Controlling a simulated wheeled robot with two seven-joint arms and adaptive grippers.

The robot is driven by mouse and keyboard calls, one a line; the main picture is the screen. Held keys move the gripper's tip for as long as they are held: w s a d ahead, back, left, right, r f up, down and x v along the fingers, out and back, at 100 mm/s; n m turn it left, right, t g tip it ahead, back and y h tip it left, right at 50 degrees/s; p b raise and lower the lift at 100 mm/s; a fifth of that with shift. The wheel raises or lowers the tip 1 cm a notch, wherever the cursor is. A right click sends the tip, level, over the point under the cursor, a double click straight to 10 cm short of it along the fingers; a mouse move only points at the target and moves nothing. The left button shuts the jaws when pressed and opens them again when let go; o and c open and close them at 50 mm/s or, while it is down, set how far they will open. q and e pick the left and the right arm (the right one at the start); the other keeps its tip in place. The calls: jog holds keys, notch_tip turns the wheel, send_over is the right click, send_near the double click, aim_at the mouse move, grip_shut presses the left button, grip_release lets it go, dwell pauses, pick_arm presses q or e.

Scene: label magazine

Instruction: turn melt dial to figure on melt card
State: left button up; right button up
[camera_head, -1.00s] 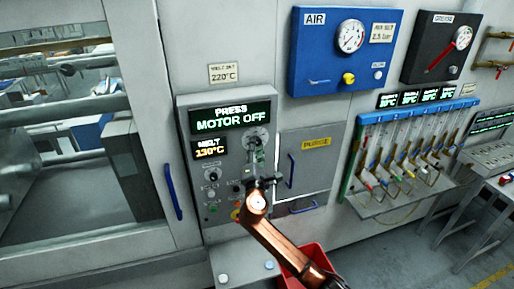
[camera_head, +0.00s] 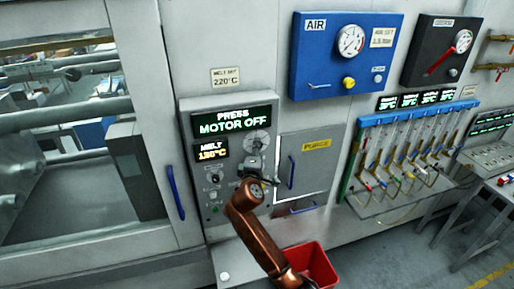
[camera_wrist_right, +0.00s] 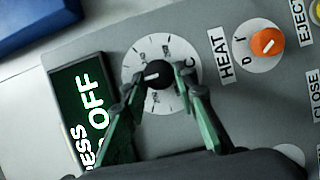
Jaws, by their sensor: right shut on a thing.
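The melt card (camera_head: 225,76) on the wall above the press panel reads 220°C. The melt readout (camera_head: 212,150) glows orange and looks like 130°C, though the figure is blurred. The melt dial is a black knob (camera_wrist_right: 158,74) with a white pointer on a round white scale (camera_wrist_right: 146,51); in the head view its scale (camera_head: 257,140) shows above my gripper. My right gripper (camera_wrist_right: 164,84) is shut on the knob, a finger on each side. In the head view the right gripper (camera_head: 256,168) hides the knob. My left gripper is not in view.
The press display (camera_head: 232,121) reads MOTOR OFF. An orange HEAT switch (camera_wrist_right: 268,43) is beside the dial in the wrist view. A purge door (camera_head: 304,165) with a blue handle is right of the panel. A red bin (camera_head: 318,268) stands below.

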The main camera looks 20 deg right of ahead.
dwell(0.5)
jog(key=o, duration=1.2)
jog(key=shift+c, duration=0.2)
jog(key=shift+s, duration=0.1)
jog(key=v, duration=1.2)
